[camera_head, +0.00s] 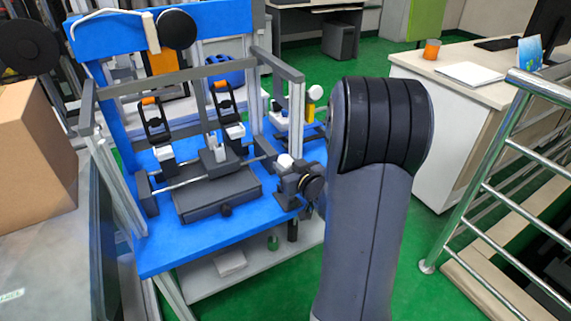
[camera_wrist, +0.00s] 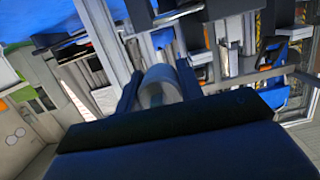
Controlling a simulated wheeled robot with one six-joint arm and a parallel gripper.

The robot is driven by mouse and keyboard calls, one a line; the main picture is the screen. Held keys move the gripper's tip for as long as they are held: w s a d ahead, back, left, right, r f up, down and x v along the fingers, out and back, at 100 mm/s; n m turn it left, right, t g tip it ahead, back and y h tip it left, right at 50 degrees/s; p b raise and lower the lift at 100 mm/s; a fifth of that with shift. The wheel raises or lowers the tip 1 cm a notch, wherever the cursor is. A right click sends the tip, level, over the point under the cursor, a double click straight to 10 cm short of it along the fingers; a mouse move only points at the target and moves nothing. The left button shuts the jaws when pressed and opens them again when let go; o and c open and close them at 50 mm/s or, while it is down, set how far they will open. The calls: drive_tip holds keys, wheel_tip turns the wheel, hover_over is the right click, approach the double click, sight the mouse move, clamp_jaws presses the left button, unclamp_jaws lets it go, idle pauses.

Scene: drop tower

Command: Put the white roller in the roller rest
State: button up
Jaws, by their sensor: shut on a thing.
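In the wrist view, my gripper (camera_wrist: 159,84) is shut on a pale, whitish cylinder, the white roller (camera_wrist: 161,75). The roller sits between the two dark fingers, and its lower part is hidden behind the dark gripper body. Two black upright brackets with orange tops stand on the blue bench (camera_head: 165,250). I cannot tell which part is the roller rest.
A dark flat block (camera_head: 216,194) and a thin metal rod lie on the bench between grey frame posts. A cardboard box (camera_head: 36,155) is at the left. A metal railing (camera_head: 487,165) and a desk (camera_head: 455,72) are at the right. Green floor shows between bench and desk.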

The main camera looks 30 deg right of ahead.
drive_tip(key=shift+f+b, duration=4.3)
drive_tip(key=shift+f, duration=0.8)
drive_tip(key=o, duration=1.1)
drive_tip(key=shift+s, duration=0.1)
drive_tip(key=shift+s+d+r+p, duration=0.1)
drive_tip(key=shift+s+r+p, duration=0.3)
drive_tip(key=shift+s, duration=1.35)
drive_tip(key=shift+s+r+p, duration=0.35)
drive_tip(key=shift+s+p, duration=0.1)
drive_tip(key=shift+s, duration=1.25)
drive_tip(key=shift+s+d+r+p, duration=0.1)
drive_tip(key=shift+s+r+p, duration=0.3)
drive_tip(key=shift+s, duration=1.35)
